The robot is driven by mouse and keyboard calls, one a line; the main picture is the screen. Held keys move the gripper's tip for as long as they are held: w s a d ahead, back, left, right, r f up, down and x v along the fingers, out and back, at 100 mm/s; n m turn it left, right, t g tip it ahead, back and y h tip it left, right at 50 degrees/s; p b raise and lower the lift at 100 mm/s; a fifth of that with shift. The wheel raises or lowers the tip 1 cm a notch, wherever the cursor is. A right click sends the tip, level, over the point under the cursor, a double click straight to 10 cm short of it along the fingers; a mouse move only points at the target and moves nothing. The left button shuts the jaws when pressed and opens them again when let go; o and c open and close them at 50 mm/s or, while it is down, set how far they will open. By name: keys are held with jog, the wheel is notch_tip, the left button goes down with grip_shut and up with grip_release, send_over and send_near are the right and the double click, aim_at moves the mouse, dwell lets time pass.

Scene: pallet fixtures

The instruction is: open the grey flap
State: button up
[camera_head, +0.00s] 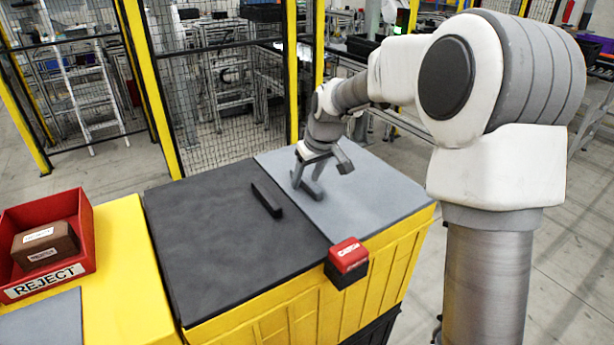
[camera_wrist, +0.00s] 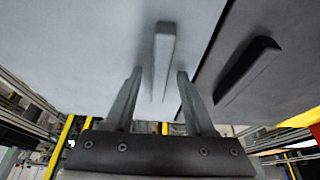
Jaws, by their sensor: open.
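The grey flap (camera_head: 375,195) lies flat and closed on the right part of the yellow box's top; it fills much of the wrist view (camera_wrist: 80,50). Its raised grey bar handle (camera_wrist: 163,45) stands out in the wrist view. My gripper (camera_head: 322,172) is over the flap, with its fingers spread. In the wrist view, the handle lines up with the gap between my fingertips (camera_wrist: 158,73), nearer the right finger. I cannot tell whether the fingers straddle it or stop short. In the head view, my gripper partly hides the handle.
A dark flap (camera_head: 220,250) with a black bar handle (camera_head: 266,199) lies beside the grey one. A red-and-black block (camera_head: 348,262) sits at the front edge by the seam. A red REJECT bin (camera_head: 88,235) holding a brown box stands left. Yellow-post fencing (camera_head: 291,70) is behind.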

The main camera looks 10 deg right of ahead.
grip_shut()
dwell(1.4)
